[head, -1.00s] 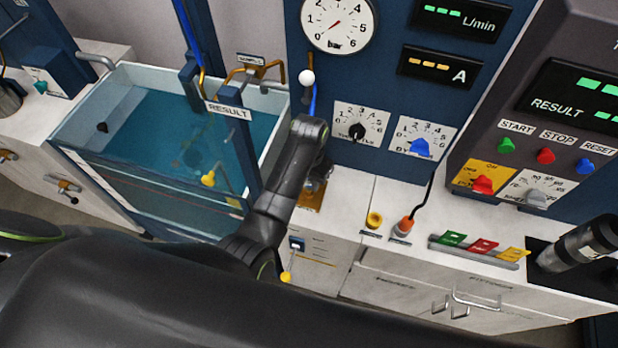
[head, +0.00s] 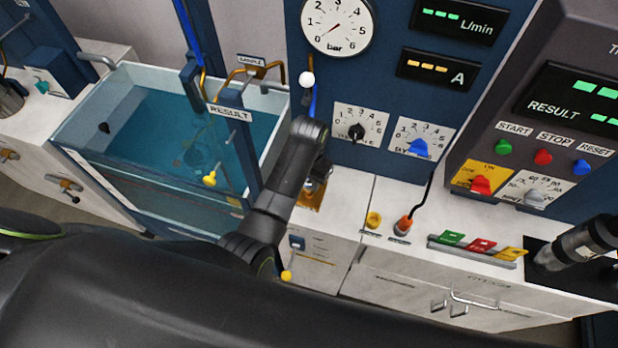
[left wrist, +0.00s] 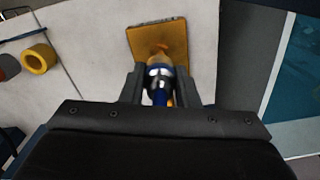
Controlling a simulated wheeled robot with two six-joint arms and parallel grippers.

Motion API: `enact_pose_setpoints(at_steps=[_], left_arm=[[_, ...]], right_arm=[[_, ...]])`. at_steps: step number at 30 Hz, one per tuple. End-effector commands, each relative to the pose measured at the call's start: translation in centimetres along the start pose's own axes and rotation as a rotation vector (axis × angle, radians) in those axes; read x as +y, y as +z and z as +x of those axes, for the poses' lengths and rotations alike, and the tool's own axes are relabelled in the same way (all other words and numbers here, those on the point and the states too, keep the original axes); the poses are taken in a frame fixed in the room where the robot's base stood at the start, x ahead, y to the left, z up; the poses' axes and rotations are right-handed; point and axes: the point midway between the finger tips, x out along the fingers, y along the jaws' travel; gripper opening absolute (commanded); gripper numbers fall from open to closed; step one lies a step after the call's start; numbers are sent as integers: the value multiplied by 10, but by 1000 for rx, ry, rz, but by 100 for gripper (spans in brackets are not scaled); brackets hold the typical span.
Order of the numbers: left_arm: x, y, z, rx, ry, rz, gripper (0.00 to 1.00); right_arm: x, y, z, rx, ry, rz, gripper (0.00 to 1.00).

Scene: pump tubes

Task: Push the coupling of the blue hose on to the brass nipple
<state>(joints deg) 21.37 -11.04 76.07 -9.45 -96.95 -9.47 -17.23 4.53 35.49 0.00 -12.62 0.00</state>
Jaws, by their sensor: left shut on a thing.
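My left gripper (left wrist: 160,84) is shut on the silver coupling (left wrist: 160,71) of the blue hose (left wrist: 160,98). The brass nipple (left wrist: 159,56) shows just beyond the coupling, on a square brass-coloured plate (left wrist: 174,36). The coupling is in line with the nipple in the left wrist view; I cannot tell whether they touch or overlap. In the head view my wrist hides most of the gripper, and the plate (head: 309,201) shows below it. A stretch of blue hose (head: 314,98) rises behind my wrist.
A water tank (head: 110,80) stands left of my left arm. A blue panel with a pressure gauge (head: 337,25) and dials rises behind. On the bench to the right are a yellow ring (head: 374,220), an orange plug (head: 403,226) with a black cable, and coloured tags (head: 481,244).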

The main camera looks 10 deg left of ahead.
Motion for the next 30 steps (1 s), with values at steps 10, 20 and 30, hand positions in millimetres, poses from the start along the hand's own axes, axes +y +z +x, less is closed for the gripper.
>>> enact_pose_setpoints(at_steps=[10, 20, 30], left_arm=[[0, 0, -1, 1, 0, 0, 3], [0, 0, -1, 0, 0, 0, 3], [0, 0, 0, 1, 0, 0, 3]], right_arm=[[0, -1, -3, 1, -1, 0, 36], [0, -2, -10, 1, -1, 0, 36], [0, -2, -9, 1, -1, 0, 36]])
